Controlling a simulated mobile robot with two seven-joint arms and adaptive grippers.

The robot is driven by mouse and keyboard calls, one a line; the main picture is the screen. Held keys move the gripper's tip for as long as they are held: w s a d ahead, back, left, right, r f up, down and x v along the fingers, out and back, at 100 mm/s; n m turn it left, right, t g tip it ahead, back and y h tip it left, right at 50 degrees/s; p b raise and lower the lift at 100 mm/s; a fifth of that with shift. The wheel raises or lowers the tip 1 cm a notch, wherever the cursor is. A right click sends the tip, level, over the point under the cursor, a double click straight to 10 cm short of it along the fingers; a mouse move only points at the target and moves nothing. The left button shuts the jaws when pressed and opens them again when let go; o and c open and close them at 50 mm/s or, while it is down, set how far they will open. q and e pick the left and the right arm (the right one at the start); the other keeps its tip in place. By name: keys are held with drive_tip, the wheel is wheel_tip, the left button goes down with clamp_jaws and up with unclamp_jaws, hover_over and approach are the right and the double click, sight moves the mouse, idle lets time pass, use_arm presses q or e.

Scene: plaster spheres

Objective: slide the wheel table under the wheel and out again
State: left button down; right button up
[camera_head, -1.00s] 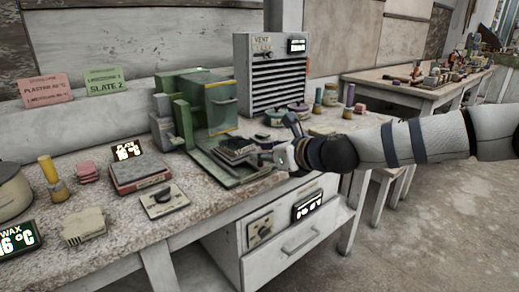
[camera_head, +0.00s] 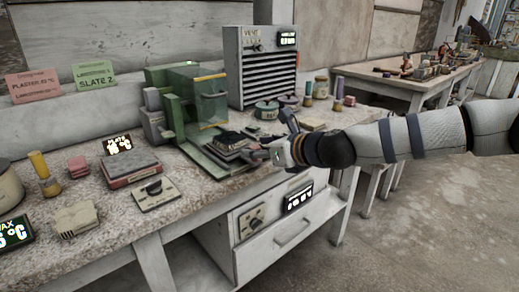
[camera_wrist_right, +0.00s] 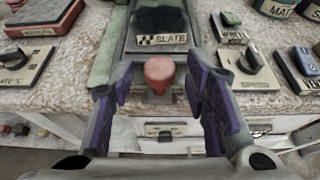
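The green machine (camera_head: 170,108) stands on the bench with a clear green guard (camera_head: 211,105) on its right side; I cannot make out the wheel itself. Its wheel table (camera_head: 204,160) extends out in front of the guard and carries a dark slate (camera_head: 232,140), which also shows in the right wrist view (camera_wrist_right: 160,20) behind a "SLATE" label. A red knob (camera_wrist_right: 159,73) sits at the table's near end. My right gripper (camera_head: 272,154) is at that end. In the right wrist view my right gripper (camera_wrist_right: 157,92) is open, its purple-padded fingers on either side of the knob with gaps. My left gripper is not in view.
The vent cabinet (camera_head: 266,68) stands behind the table. A reddish plate block (camera_head: 131,169) and a dial panel (camera_head: 156,192) lie left of it. The bench's front edge is below the knob.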

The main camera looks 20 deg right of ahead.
drive_tip(key=shift+r, duration=0.1)
drive_tip(key=v, duration=1.2)
drive_tip(key=s+a+f+n+g+h+p, duration=0.1)
drive_tip(key=s+a+f+n+g, duration=0.3)
drive_tip(key=s+f+n, duration=0.75)
drive_tip(key=s+a+f+n+g+h, duration=0.15)
drive_tip(key=s+f+n+g, duration=0.5)
drive_tip(key=f, duration=0.95)
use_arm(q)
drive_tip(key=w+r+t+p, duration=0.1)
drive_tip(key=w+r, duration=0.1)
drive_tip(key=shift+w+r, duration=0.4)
use_arm(e)
drive_tip(key=s+d+f+n+g+h, duration=0.1)
drive_tip(key=s+n, duration=0.5)
drive_tip(key=s, duration=0.7)
drive_tip(key=s+d+f+n+g+h, duration=0.1)
drive_tip(key=s+f+n+g, duration=0.2)
drive_tip(key=s, duration=1)
wheel_tip(320, 180, down, 3)
drive_tip(key=n, duration=0.4)
drive_tip(key=shift+s+d+r+n, duration=0.2)
drive_tip(key=shift+s+d+n, duration=0.1)
drive_tip(key=shift+s, duration=0.1)
